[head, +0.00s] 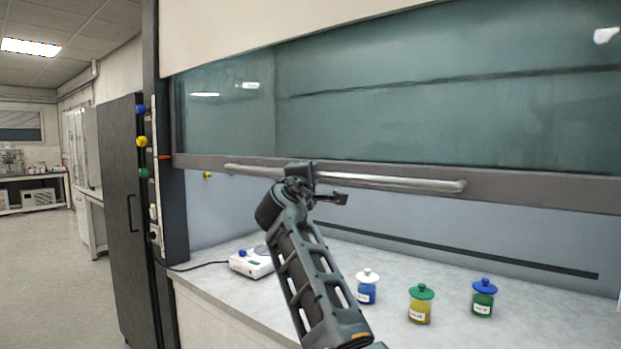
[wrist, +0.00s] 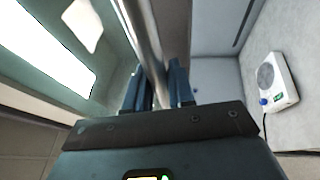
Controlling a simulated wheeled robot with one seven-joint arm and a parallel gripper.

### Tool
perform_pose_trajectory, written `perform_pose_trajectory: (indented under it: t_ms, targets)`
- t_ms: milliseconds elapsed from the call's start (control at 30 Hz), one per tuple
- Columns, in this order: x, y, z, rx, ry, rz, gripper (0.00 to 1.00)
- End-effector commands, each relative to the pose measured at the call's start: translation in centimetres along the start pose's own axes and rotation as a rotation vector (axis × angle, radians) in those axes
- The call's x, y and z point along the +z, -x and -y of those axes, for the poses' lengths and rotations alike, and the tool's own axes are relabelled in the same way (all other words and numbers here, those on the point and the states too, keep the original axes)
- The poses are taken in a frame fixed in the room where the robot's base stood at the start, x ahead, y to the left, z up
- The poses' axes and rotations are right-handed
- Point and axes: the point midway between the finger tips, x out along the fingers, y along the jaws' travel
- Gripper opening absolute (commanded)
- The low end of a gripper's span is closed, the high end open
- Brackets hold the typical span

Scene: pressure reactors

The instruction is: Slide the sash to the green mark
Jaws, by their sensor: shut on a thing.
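The fume hood sash is a large tinted glass pane (head: 420,105) with a grey bottom rail (head: 560,190). It is partly raised, leaving an opening above the worktop. A long silver handle bar (head: 400,182) runs along the rail. My gripper (head: 300,172) is shut on this bar left of its middle. In the wrist view the bar (wrist: 146,35) passes between the two fingers of my gripper (wrist: 158,88). An orange-red pointer (head: 164,157) shows on the left post at about rail height. I cannot clearly make out a green mark on the post.
Blue, yellow and green knobs sit left of the post (head: 170,210). A dark cabinet (head: 120,220) stands further left.

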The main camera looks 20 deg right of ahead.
Motion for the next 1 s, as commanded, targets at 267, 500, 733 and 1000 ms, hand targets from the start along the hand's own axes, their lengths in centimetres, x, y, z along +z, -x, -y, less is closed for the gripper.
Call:
perform_pose_trajectory:
  t_ms: [267, 500, 733, 1000]
  targets:
    - [0.0, 0.0, -0.1, 0.002, 0.0, 0.0, 0.39]
    - [0.0, 0.0, 0.0, 0.0, 0.0, -0.001, 0.44]
    - [-0.1, 1.4, 0.2, 0.0, 0.0, -0.001, 0.44]
    - [-0.1, 5.5, 0.2, 0.001, -0.002, -0.002, 0.44]
